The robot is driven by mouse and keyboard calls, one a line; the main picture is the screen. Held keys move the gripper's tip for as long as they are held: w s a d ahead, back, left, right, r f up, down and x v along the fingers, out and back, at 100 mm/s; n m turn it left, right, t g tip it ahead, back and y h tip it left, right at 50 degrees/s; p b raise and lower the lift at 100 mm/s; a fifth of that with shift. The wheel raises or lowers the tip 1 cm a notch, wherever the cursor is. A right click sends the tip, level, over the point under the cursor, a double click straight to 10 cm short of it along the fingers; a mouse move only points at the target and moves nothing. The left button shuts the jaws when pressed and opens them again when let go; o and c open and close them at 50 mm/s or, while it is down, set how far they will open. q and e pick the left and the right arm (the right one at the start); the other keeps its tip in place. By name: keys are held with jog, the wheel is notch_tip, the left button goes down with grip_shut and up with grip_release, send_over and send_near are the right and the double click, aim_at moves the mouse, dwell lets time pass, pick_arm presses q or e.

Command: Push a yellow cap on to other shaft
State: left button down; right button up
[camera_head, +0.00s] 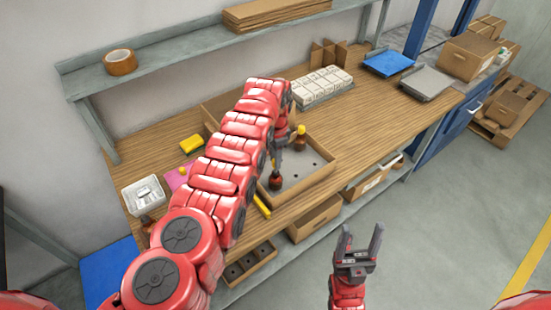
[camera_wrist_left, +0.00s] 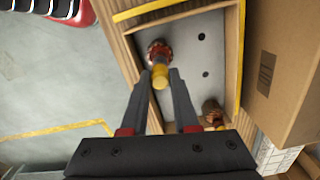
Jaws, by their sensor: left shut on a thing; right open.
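In the left wrist view, my left gripper (camera_wrist_left: 160,82) is shut on a yellow cap (camera_wrist_left: 160,76). A copper-and-dark armature (camera_wrist_left: 158,48) stands just beyond the cap, in line with it; I cannot tell whether the cap is on its shaft. In the head view this armature (camera_head: 276,182) stands in the tray (camera_head: 318,182) below my left gripper (camera_head: 277,165), whose fingers hide its top. A second armature (camera_head: 300,144) stands further back in the tray with a yellow cap (camera_head: 301,130) on top. My right gripper (camera_head: 360,245) is open and empty, in front of the bench.
The tray floor has several dark holes. White boxes (camera_head: 322,86) stand at the back. Free bench top (camera_head: 385,112) lies right of the tray.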

pick_arm(q)
jog(key=shift+f+b, duration=1.25)
jog(key=shift+f, duration=0.15)
jog(key=c, duration=0.6)
grip_release()
jog(key=shift+r, duration=0.1)
